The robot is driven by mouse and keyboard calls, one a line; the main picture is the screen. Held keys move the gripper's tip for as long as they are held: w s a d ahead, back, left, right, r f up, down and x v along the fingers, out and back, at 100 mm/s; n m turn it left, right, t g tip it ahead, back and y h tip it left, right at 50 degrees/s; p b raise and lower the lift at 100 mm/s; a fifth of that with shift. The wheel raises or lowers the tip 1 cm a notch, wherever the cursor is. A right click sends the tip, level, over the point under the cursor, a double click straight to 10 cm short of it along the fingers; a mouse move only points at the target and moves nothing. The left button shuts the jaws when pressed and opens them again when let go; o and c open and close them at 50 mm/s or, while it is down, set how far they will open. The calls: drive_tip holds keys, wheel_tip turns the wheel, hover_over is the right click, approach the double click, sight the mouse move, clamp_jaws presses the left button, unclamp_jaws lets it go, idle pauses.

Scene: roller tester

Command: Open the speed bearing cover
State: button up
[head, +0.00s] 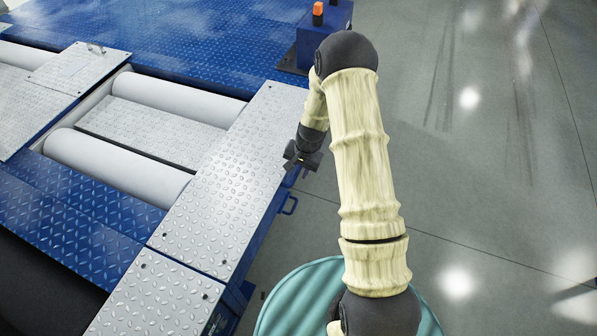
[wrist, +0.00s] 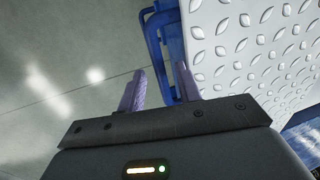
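A long silver tread-plate cover (head: 225,170) lies flat along the right side of the roller tester; I take it as the speed bearing cover, but no label shows. It also shows in the wrist view (wrist: 245,50). A blue handle (head: 289,205) juts from the tester's side by the cover's right edge. In the wrist view the handle (wrist: 152,40) is beyond the fingertips. My gripper (head: 302,166) is near the cover's right edge, above the handle in the picture. In the wrist view my gripper (wrist: 160,70) has its two purple-grey fingers apart, with nothing held between them.
Light grey rollers (head: 118,163) lie left of the cover. A smaller silver plate (head: 150,300) adjoins it at the front. A blue box with an orange button (head: 318,10) stands at the back. Grey floor (head: 500,150) on the right is clear.

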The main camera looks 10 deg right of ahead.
clamp_jaws()
drive_tip(key=shift+r, duration=0.15)
